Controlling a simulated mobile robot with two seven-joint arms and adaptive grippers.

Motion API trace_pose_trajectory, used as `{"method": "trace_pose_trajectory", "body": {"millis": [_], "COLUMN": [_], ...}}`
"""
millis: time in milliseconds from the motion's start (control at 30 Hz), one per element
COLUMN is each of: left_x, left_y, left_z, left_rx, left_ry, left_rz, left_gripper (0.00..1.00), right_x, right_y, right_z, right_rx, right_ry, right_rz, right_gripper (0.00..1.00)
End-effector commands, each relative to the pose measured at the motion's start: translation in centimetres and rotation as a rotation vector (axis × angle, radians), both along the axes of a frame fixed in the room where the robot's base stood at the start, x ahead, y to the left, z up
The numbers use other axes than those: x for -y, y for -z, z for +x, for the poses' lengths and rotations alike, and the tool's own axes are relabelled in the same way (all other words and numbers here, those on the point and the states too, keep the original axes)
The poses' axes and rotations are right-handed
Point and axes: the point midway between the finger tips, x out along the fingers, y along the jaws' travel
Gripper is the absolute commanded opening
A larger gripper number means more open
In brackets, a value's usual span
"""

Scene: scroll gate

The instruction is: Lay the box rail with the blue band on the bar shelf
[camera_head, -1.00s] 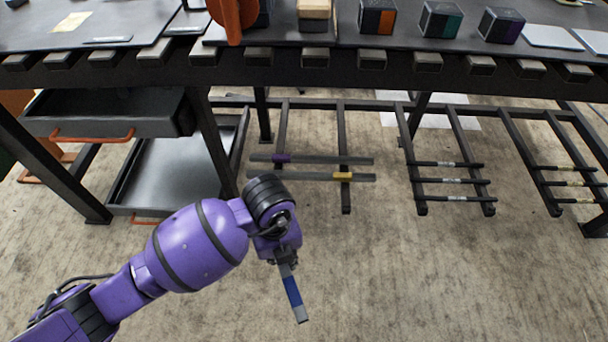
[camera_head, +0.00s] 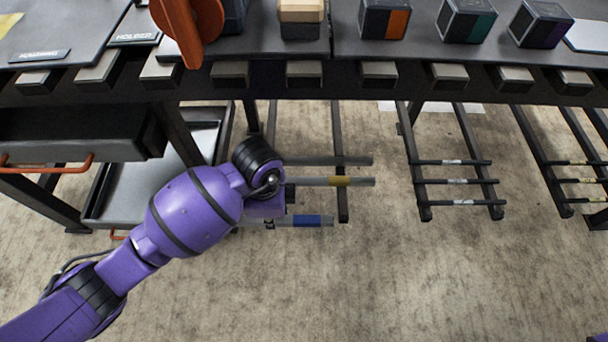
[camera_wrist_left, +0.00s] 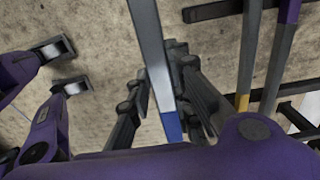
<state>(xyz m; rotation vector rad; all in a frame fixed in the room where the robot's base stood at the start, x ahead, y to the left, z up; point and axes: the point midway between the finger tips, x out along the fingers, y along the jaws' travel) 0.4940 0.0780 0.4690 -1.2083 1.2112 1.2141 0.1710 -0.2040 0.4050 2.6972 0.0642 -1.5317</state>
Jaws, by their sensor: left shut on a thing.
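My left gripper (camera_head: 268,223) is shut on the grey box rail with the blue band (camera_head: 307,221), mostly hidden behind my wrist in the head view. The rail lies nearly level across the picture, its right end just left of the tip of a dark shelf arm (camera_head: 342,205). In the left wrist view, the rail (camera_wrist_left: 150,45) runs between the fingers (camera_wrist_left: 165,98), with the blue band (camera_wrist_left: 171,128) near my wrist. The leftmost bar shelf section carries a yellow-banded rail (camera_head: 340,181) and another grey rail (camera_head: 335,160) behind it. My right gripper is not in view.
A middle rack holds thin dark bars with white labels (camera_head: 455,181); another rack with bars (camera_head: 580,183) is further right. A drawer with an orange handle (camera_head: 50,168) is at left. The tabletop edge (camera_head: 430,95) overhangs the racks. Floor in front is clear.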

Motion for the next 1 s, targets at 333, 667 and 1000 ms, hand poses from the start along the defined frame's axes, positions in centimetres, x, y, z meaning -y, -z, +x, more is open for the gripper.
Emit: {"method": "trace_pose_trajectory", "body": {"millis": [333,667,1000], "left_x": [4.6,7.2,7.9], "left_y": [4.0,8.6,11.2], "left_z": [6.2,10.0,11.0], "left_rx": [-0.003,-0.001,-0.004], "left_ry": [0.003,0.003,0.002], "left_rz": [-0.003,-0.002,-0.001], "left_gripper": [0.00,0.00,0.00], "right_x": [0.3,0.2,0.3], "right_y": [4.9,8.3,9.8], "right_z": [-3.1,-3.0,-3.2], "right_rx": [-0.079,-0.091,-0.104], "right_ry": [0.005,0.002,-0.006], "right_rz": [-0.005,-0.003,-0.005], "right_gripper": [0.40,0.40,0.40]}}
